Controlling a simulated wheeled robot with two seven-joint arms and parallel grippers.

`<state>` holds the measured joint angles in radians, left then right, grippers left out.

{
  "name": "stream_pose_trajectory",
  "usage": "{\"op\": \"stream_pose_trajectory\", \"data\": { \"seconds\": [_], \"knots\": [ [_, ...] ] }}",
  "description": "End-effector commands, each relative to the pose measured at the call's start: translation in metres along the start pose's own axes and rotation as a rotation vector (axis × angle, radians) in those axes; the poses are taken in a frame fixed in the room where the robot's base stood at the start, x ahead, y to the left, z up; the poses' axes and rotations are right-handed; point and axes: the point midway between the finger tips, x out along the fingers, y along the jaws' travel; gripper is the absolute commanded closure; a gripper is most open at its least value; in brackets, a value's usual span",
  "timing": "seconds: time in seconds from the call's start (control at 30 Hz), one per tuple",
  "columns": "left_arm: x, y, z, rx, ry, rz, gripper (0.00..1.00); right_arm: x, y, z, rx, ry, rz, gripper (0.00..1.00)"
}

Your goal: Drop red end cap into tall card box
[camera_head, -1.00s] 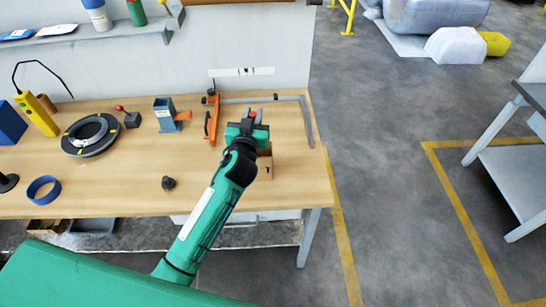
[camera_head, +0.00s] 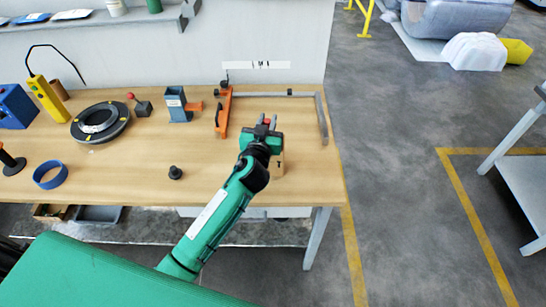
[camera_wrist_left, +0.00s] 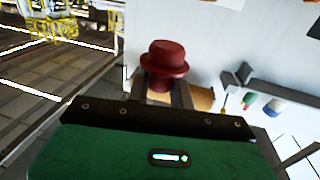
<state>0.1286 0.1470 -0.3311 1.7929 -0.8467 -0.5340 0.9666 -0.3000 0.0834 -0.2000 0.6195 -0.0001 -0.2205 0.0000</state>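The red end cap (camera_wrist_left: 165,62) is a dark red, flanged piece, upright between the two fingers in the left wrist view. My left gripper (camera_head: 266,124) is shut on it; a bit of red shows between the fingertips in the head view. The gripper is over the right part of the bench. The tall card box (camera_head: 278,167) stands under and behind the gripper. Only a sliver of its brown side shows, and its opening is hidden. I cannot tell the height of the cap above the box. My right gripper is not in view.
An orange-handled clamp (camera_head: 223,112) with a grey bar stands just left of and behind the gripper. A blue-grey holder (camera_head: 178,104), a dark ring coil (camera_head: 100,122) and a blue ring (camera_head: 50,174) are farther left on the bench (camera_head: 130,180). A small black knob (camera_head: 175,173) lies near the front edge.

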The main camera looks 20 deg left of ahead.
Motion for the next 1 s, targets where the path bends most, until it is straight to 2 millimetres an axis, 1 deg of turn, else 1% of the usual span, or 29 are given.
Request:
{"op": "stream_pose_trajectory", "data": {
  "seconds": [0.03,0.1,0.37,0.47,0.53,0.67,1.0],
  "knots": [
    [0.000,0.000,0.000,0.000,0.000,0.000,0.67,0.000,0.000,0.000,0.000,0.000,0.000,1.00],
    [0.000,0.000,0.000,0.000,0.000,0.000,0.54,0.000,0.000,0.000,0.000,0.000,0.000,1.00],
    [0.000,0.000,0.000,0.000,0.000,0.000,0.54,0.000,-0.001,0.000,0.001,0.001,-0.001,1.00],
    [-0.003,0.000,0.001,-0.001,-0.001,0.000,0.54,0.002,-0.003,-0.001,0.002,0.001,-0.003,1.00],
    [-0.009,0.000,0.002,-0.002,0.000,0.001,0.54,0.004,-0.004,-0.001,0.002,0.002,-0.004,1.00],
    [-0.028,0.000,0.004,-0.004,-0.001,0.001,0.54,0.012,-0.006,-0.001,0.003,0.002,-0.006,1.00],
    [-0.097,0.000,0.005,-0.004,-0.002,0.000,0.54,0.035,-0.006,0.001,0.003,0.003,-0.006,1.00]
  ]
}}
